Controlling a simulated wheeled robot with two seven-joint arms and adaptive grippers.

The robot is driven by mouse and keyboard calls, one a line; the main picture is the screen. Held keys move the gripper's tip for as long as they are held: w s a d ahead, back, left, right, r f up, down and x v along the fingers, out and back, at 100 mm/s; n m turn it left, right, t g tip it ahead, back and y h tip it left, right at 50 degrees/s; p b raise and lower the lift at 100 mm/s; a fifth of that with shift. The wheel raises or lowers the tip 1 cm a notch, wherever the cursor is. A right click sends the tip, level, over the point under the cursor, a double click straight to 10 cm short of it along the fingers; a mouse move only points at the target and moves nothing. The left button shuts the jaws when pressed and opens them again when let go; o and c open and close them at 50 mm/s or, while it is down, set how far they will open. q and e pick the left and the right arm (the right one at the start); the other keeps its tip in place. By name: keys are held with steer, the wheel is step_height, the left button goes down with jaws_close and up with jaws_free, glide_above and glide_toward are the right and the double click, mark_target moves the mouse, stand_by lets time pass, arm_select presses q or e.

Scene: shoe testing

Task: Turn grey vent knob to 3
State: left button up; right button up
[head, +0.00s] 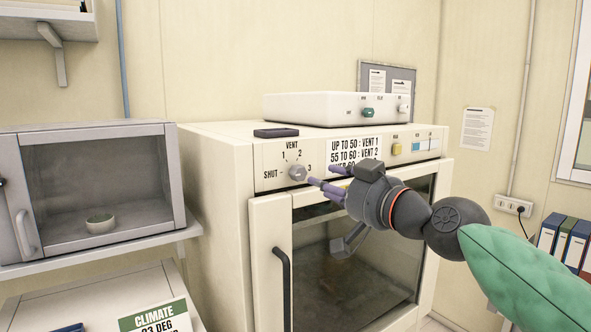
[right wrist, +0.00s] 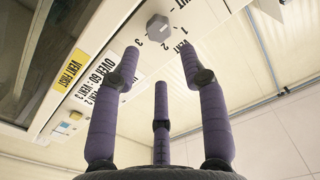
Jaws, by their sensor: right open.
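The grey vent knob (head: 297,172) is on the front panel of the white oven (head: 220,180), under the word VENT. Labels SHUT, 1, 2 and 3 run around it. I cannot make out which label it points to. My right gripper (head: 325,183) is open and empty just right of the knob, its purple fingers directed at it. In the right wrist view, the knob (right wrist: 158,27) shows beyond and between the spread fingertips (right wrist: 160,62), apart from them. My left gripper is not in view.
A white box with a green knob (head: 368,112) and a small dark object (head: 276,132) rest on the oven top. The oven's black door handle (head: 283,285) is below the vent knob. A grey glass-fronted cabinet (head: 85,190) stands on a shelf at left.

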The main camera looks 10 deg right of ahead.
mark_target(302, 174)
steer(key=p+x, duration=0.1)
steer(key=x, duration=0.9)
steer(key=shift+f, duration=0.1)
steer(key=shift+s, duration=0.1)
steer(key=c, duration=0.9)
